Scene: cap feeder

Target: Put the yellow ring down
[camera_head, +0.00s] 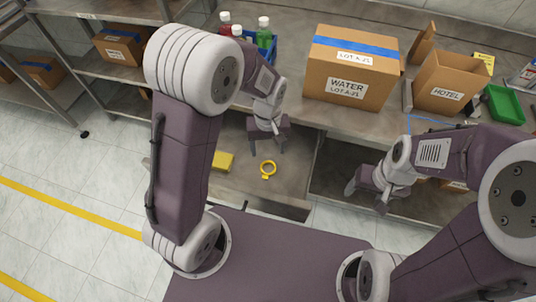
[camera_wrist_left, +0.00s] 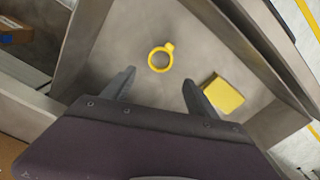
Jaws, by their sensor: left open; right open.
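The yellow ring (camera_head: 268,168) lies flat on the grey bottom of an open drawer or tray (camera_head: 240,190) below the bench top. In the left wrist view the ring (camera_wrist_left: 160,57) lies beyond the fingertips, apart from them, with its small tab toward the upper right. My left gripper (camera_head: 268,148) is open and empty above the drawer, with both fingers (camera_wrist_left: 158,80) spread. My right gripper (camera_head: 366,200) is at the right, away from the ring, open, with nothing seen in it.
A yellow block (camera_head: 223,161) lies left of the ring in the drawer. On the bench stand a WATER box (camera_head: 348,85), an open HOTEL box (camera_head: 448,85), a blue crate with bottles (camera_head: 263,50) and a green tray (camera_head: 505,104). The drawer walls surround the ring.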

